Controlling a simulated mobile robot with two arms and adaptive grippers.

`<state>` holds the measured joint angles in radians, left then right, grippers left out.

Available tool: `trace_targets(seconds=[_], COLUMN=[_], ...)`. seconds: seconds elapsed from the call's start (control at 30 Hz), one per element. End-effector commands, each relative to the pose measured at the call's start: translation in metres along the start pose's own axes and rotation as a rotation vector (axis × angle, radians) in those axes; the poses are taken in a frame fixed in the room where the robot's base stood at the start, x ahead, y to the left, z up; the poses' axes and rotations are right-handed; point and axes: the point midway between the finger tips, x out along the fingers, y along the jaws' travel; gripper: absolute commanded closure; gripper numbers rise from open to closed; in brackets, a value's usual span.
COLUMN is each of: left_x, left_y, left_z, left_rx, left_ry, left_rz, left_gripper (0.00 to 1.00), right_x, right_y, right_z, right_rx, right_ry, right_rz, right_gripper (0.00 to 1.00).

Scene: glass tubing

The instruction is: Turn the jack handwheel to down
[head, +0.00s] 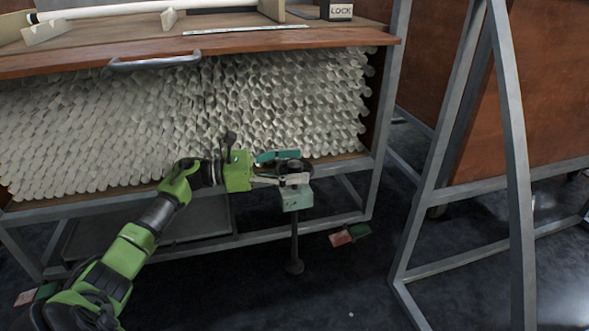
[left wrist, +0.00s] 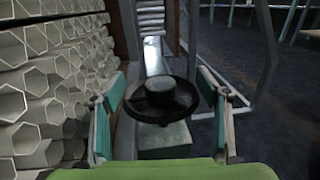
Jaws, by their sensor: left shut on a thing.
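The jack has a green body (head: 297,199) with a dark leg (head: 294,240) that ends in a round foot on the floor. Its dark handwheel (left wrist: 161,113) lies flat on top, with a hub in the middle. My left gripper (head: 287,168) comes in from the left at wheel height. Its two teal-padded fingers are on opposite sides of the wheel, shut on its rim. In the head view the fingers hide much of the wheel. My right gripper is not in view.
A wooden cart (head: 250,47) full of stacked glass tubes (head: 200,105) stands right beside the jack. A metal handle (head: 155,62) sticks out of its front edge. A grey metal frame (head: 516,150) stands to the right. A red and green block (head: 350,234) is low behind the jack.

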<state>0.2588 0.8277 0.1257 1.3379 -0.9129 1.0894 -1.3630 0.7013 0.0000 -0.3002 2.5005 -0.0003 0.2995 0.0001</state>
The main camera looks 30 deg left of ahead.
Motion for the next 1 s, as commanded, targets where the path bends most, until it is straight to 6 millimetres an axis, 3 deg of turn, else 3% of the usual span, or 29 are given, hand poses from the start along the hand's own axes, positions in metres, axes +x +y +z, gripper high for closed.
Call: trace_targets(seconds=[0.3,0.33,0.37,0.4,0.77,1.0], left_x=[0.0,0.0,0.0,0.0,0.0,0.0], left_y=[0.0,0.0,0.0,0.0,0.0,0.001], left_z=[0.0,0.0,0.0,0.0,0.003,0.039], left_rx=[-0.001,-0.001,-0.001,0.0,0.001,0.006], left_ry=[-0.001,-0.001,-0.001,-0.001,0.0,0.001], left_rz=[0.0,0.0,0.0,0.0,0.0,0.001], left_gripper=[0.53,0.24,0.16,0.15,0.15,0.15], right_x=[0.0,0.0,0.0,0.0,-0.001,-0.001], right_y=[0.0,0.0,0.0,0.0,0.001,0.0], right_z=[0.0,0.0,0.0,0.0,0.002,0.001], right_rx=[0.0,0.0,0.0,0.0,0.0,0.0], right_ry=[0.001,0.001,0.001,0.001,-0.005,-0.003], right_rz=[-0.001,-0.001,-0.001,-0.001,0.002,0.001], right_gripper=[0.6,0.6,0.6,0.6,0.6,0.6])
